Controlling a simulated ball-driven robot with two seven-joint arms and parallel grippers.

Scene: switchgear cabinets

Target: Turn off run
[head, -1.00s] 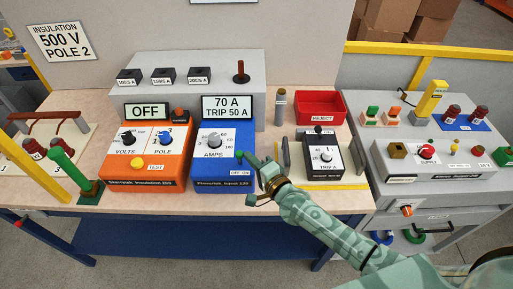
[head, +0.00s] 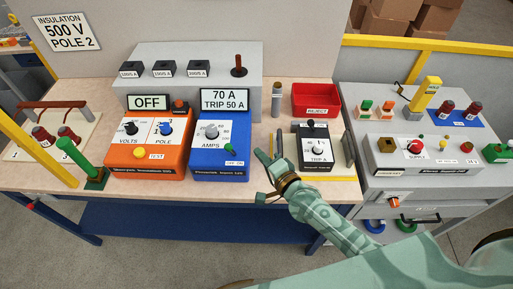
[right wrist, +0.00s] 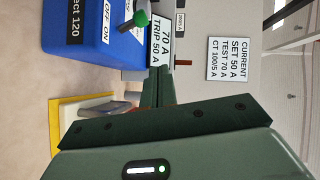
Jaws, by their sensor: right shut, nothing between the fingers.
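The blue injection unit (head: 219,170) stands on the bench with an AMPS dial and a display (head: 224,100) reading 70 A, TRIP 50 A. Its green-tipped toggle lever (head: 229,150) sits above an OFF ON label (head: 235,162) and leans toward the OFF side. In the right wrist view the green tip (right wrist: 141,18) also leans toward the OFF end of its label. My right gripper (head: 269,150) is shut and empty, just right of the blue unit and apart from the lever. My left gripper is not in view.
An orange insulation tester (head: 147,160) showing OFF stands left of the blue unit. A relay with a TRIP A dial (head: 317,150) stands right of my gripper. A red REJECT bin (head: 317,101) is behind it. A grey supply panel (head: 410,185) is at the right.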

